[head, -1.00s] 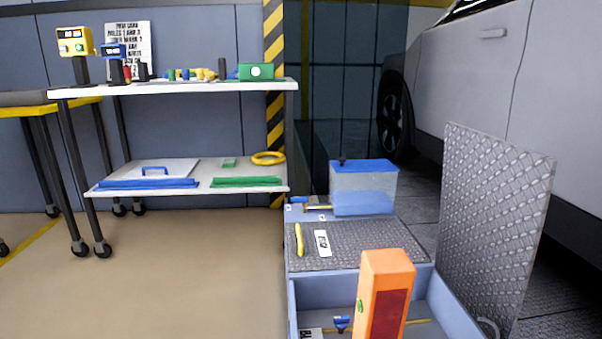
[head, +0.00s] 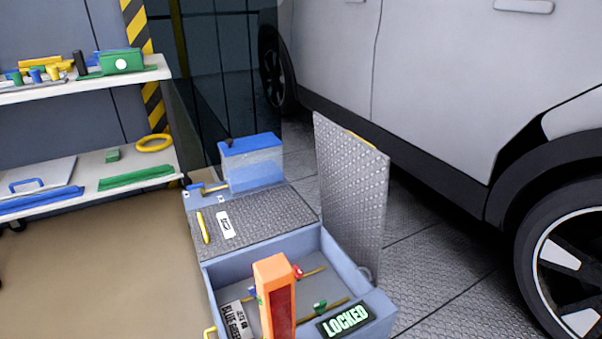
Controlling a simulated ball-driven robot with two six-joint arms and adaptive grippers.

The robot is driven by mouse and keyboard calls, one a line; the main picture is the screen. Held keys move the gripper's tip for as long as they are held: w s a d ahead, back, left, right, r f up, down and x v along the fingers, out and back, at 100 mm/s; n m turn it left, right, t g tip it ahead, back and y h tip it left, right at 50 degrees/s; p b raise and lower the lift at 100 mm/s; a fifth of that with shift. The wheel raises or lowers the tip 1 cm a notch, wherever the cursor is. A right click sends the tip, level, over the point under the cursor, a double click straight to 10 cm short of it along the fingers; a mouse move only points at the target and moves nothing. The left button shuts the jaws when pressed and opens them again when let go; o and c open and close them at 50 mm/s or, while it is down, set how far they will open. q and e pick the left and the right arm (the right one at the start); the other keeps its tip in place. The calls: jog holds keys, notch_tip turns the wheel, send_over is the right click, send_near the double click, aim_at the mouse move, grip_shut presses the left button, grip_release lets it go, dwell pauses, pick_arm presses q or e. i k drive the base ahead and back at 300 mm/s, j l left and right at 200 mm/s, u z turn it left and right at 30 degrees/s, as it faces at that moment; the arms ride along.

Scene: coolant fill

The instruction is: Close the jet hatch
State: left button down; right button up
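The jet hatch appears to be the grey diamond-plate lid (head: 350,190), standing open and upright on the right side of the blue-grey box (head: 375,312). Inside the open box are brass pipes with a red valve (head: 297,272), a green valve (head: 320,306) and a blue valve near the left wall. An orange block (head: 275,268) with a dark red face rises in front of them and hides part of the inside. A second diamond-plate cover (head: 255,222) lies flat behind the opening, with a yellow handle (head: 203,228). Neither gripper shows in the head view.
A sign reading LOCKED (head: 345,319) sits at the box's front right. A blue-topped tank (head: 252,165) stands behind the flat cover. A shelf cart (head: 100,88) is at left, and a grey car (head: 440,90) is close on the right. Floor at lower left is clear.

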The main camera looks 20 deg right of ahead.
aim_at(352, 175)
jog(key=i+l+u, duration=0.1)
jog(key=l+u, duration=0.2)
jog(key=l, duration=1.35)
jog(key=k+l+u, duration=0.1)
jog(key=l+u, duration=0.25)
jog(key=l, duration=1.25)
